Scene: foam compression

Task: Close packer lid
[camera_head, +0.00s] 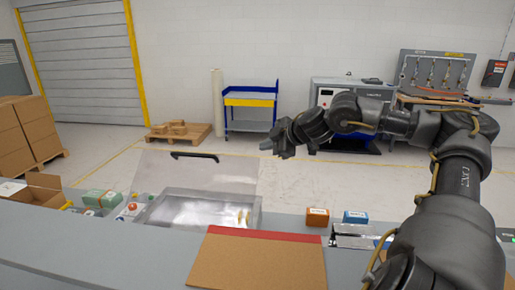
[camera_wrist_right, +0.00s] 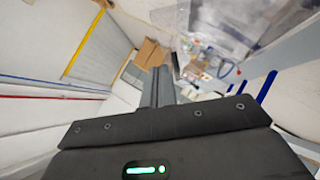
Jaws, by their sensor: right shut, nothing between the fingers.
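The packer (camera_head: 257,214) sits at the back of the worktop, left of centre. Its clear lid (camera_head: 225,175) stands raised and open behind the chamber, with a black handle (camera_head: 194,156) near its top edge. Something silvery and shiny lies in the chamber, too unclear to name. My right gripper (camera_head: 266,147) is raised, to the right of the lid's upper edge, and appears apart from it. Its fingers show together and empty in the right wrist view (camera_wrist_right: 163,88). Part of what looks like the clear lid (camera_wrist_right: 225,20) shows at the top there. My left gripper is out of view.
A brown board with a red strip (camera_head: 260,262) lies in front of the packer. An orange box (camera_head: 317,217) and a blue box (camera_head: 355,218) stand to its right. A green box (camera_head: 101,199) and an open carton (camera_head: 38,190) are at left.

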